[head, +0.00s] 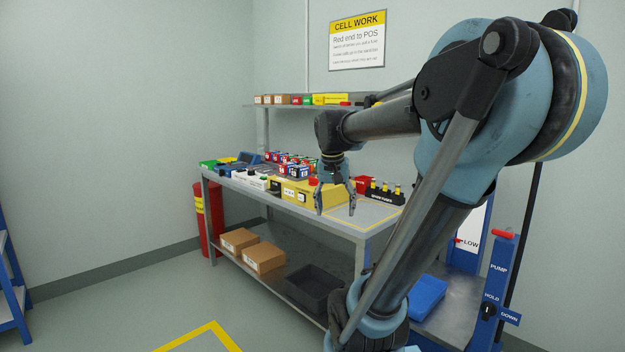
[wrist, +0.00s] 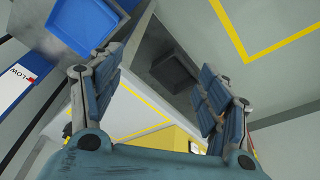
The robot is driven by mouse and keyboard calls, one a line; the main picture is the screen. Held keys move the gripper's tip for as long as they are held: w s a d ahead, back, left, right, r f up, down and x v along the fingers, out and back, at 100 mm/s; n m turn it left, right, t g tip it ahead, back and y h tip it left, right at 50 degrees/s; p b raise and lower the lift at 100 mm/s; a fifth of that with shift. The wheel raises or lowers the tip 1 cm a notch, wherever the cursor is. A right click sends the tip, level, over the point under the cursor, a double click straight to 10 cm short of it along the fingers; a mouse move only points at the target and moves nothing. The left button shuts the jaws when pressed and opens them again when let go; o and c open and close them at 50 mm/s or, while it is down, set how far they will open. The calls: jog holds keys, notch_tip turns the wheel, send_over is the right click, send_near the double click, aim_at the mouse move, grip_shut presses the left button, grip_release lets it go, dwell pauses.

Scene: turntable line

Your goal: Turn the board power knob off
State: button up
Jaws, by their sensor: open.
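I cannot pick out the board power knob for certain. A yellow box (head: 297,192) with a red top button (head: 312,181) stands on the workbench, beside a white panel (head: 250,179) with small dark details too small to read. My gripper (head: 335,207) points down with its fingers spread, empty, over the front right part of the bench, just in front of the yellow box in the head view. In the wrist view my gripper (wrist: 160,75) is also open with nothing between its fingers. A yellow thing (wrist: 180,143) shows at the bottom there.
Several coloured blocks stand at the back of the workbench (head: 350,234). A black rack (head: 384,195) stands at its right. Cartons (head: 264,258) and a dark bin (head: 312,288) sit below. A blue pump post (head: 497,275) with a black knob (head: 489,310) stands right. Floor in front is clear.

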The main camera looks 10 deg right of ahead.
jog(key=w+a+r+m+h, duration=0.1)
jog(key=w+r+m, duration=0.1)
jog(key=w+r, duration=0.5)
jog(key=w+a+r+m, duration=0.1)
jog(key=w+r, duration=0.3)
jog(key=w, duration=0.7)
jog(key=m+h, duration=0.1)
jog(key=m, duration=0.3)
send_near(314, 181)
jog(key=x, duration=0.5)
jog(key=w+x, duration=0.1)
jog(key=x, duration=0.1)
jog(key=shift+w+d+f, duration=0.15)
jog(key=shift+d+f, duration=0.05)
jog(key=shift+d, duration=0.05)
jog(key=c, duration=1.1)
jog(key=shift+o, duration=0.2)
jog(key=shift+a, duration=0.1)
